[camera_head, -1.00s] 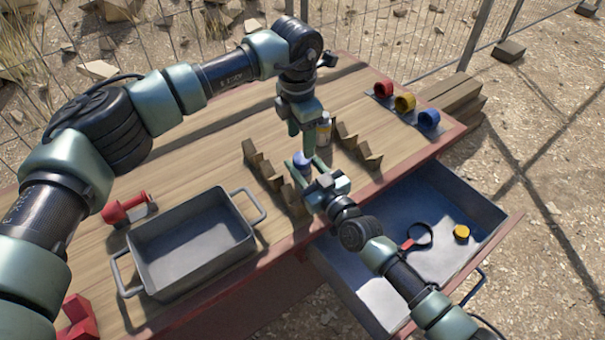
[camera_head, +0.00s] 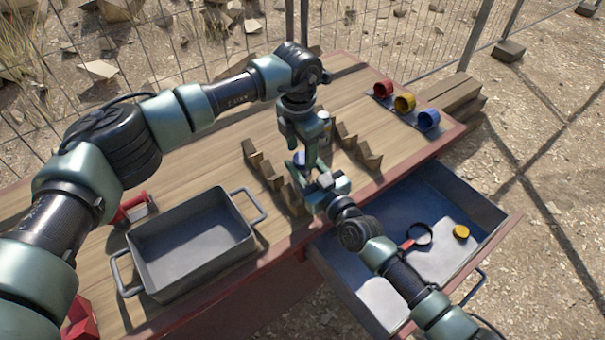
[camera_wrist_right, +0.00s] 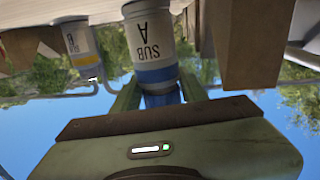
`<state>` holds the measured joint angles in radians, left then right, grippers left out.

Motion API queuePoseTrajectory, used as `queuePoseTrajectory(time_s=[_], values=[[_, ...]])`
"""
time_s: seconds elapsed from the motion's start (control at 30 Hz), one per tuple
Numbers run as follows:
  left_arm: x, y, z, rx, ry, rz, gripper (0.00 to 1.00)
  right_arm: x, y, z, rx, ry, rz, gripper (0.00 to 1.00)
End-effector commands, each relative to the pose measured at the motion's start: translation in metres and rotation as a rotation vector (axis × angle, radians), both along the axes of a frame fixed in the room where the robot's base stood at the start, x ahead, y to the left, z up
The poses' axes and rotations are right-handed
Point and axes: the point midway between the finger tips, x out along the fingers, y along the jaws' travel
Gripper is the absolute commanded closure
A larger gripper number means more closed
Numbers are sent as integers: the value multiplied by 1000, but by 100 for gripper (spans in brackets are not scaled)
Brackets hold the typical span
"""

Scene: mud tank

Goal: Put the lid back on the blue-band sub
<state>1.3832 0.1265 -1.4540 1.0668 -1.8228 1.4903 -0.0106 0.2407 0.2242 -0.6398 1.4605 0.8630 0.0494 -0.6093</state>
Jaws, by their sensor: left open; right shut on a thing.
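The blue-band sub (camera_wrist_right: 155,45), white and lettered "SUB A", shows upside down in the right wrist view, its blue band toward my fingers. My right gripper (camera_wrist_right: 160,92) is shut on the blue lid (camera_wrist_right: 162,97), which is close against the banded end; I cannot tell whether it is seated. In the head view, my right gripper (camera_head: 308,172) reaches in from the lower right, and a bit of blue (camera_head: 299,160) shows between the arms; the sub is mostly hidden. My left gripper (camera_head: 303,150) is open, pointing down just above that spot.
A yellow-band sub (camera_wrist_right: 80,42) stands behind. Wooden notched racks (camera_head: 262,168) (camera_head: 357,147) flank the work spot. The open drawer (camera_head: 490,208) holds a yellow disc (camera_head: 461,231) and a black ring (camera_head: 418,235).

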Motion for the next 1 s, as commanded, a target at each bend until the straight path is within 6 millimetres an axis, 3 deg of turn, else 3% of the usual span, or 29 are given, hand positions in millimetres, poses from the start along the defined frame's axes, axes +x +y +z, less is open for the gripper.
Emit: queuePoseTrajectory(time_s=[0.2,0.47,0.5,0.7,0.83,1.0], values=[[1,-1,-16,-1,1,0,44,0,0,0,0,0,0,100],[1,-1,-17,0,0,-1,44,0,0,0,0,0,0,100],[1,-1,-17,0,0,-1,46,0,0,0,0,0,0,100],[1,-1,-17,-1,-1,-1,100,0,0,0,0,0,0,100],[1,-1,-17,2,-2,-34,100,0,0,0,0,0,0,100],[1,-1,-17,18,-8,-228,100,0,0,0,0,0,0,100]])
